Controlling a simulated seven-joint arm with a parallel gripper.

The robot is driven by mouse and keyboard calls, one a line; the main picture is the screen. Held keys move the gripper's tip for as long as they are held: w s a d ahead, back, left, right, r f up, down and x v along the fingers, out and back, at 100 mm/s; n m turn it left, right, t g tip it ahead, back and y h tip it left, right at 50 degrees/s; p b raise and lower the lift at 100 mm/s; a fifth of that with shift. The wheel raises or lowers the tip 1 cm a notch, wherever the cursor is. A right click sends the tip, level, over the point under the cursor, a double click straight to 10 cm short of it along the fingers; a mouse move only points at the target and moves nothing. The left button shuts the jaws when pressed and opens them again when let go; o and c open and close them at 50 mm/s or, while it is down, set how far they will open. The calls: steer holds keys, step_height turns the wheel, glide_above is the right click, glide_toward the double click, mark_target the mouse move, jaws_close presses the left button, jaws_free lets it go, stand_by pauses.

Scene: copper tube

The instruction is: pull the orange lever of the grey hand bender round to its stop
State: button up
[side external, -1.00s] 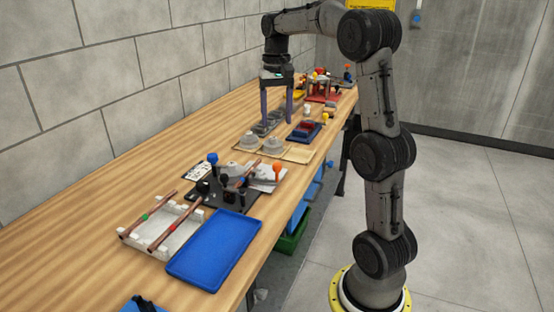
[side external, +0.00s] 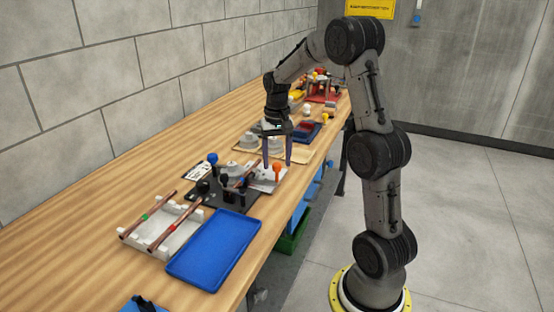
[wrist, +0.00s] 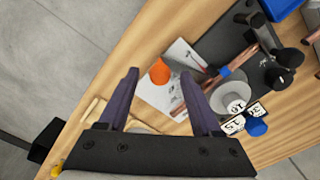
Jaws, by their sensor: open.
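The orange lever knob (side external: 277,168) stands at the right end of the bender area in the side view. The lever's arm below the knob is mostly hidden. The grey hand bender's round body (wrist: 229,93) shows to the right of my right finger. A copper tube (wrist: 268,38) lies across the dark base plate (wrist: 235,35).
A white rack (side external: 160,243) holding copper tubes and a blue tray (side external: 215,250) lie nearer the camera. More fixtures stand farther along the bench (side external: 100,272).

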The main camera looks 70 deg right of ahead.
steer(key=shift+f, duration=0.1)
jaws_close()
stand_by(0.3)
stand_by(1.1)
